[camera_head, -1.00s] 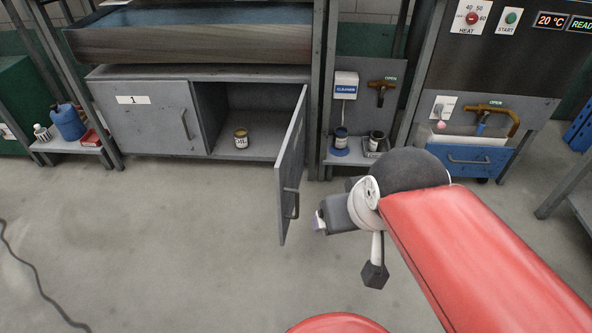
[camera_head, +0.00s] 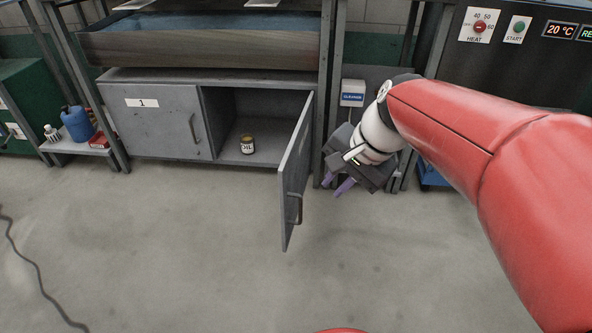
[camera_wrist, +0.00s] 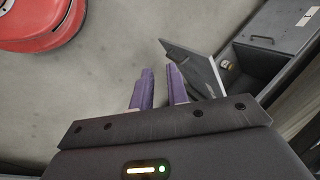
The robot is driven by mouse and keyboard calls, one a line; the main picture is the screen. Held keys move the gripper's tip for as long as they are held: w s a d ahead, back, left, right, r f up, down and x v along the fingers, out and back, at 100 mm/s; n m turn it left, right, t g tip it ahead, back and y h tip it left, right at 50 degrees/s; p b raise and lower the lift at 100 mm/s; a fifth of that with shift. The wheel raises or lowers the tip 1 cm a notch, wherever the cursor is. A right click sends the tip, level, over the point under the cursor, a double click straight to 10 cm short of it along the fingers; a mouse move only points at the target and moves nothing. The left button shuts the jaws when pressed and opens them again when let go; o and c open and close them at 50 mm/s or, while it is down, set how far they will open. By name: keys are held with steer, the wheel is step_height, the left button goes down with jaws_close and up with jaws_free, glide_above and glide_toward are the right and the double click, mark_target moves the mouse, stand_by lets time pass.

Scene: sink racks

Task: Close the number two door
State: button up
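The grey cabinet door (camera_head: 296,175) to the right of the door marked 1 (camera_head: 160,122) stands open, swung out toward me. Its bar handle (camera_head: 297,208) is on the face turned to the right; no number shows on it. My gripper (camera_head: 338,190) is to the right of the door, apart from it, with its purple fingers pointing down. In the wrist view, the fingers (camera_wrist: 160,70) are parted and empty. The open door (camera_wrist: 196,68) shows there just beyond them, to the right.
An oil can (camera_head: 248,144) stands inside the open compartment. The floor (camera_head: 190,240) in front of the cabinet is clear, with a cable (camera_head: 35,268) at far left.

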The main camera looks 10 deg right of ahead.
steer(key=w+d+f+m+y, duration=0.1)
steer(key=w+m, duration=0.1)
steer(key=w, duration=0.1)
steer(key=w+d+f+m+y+b, duration=0.1)
steer(key=w+f+m, duration=0.1)
steer(key=w+m, duration=0.1)
steer(key=w+d+f+m, duration=0.1)
steer(key=w+f+m, duration=0.1)
steer(key=w, duration=0.3)
steer(key=shift+w+m+y+b, duration=0.2)
steer(key=shift+m+y+b, duration=0.1)
steer(key=shift+y, duration=0.1)
jaws_close()
steer(key=m+y+b, duration=0.2)
steer(key=m+b, duration=0.1)
steer(key=m, duration=0.3)
glide_toward(287, 174)
step_height(287, 174, down, 4)
steer(key=a, duration=0.3)
steer(key=shift+w+a, duration=0.5)
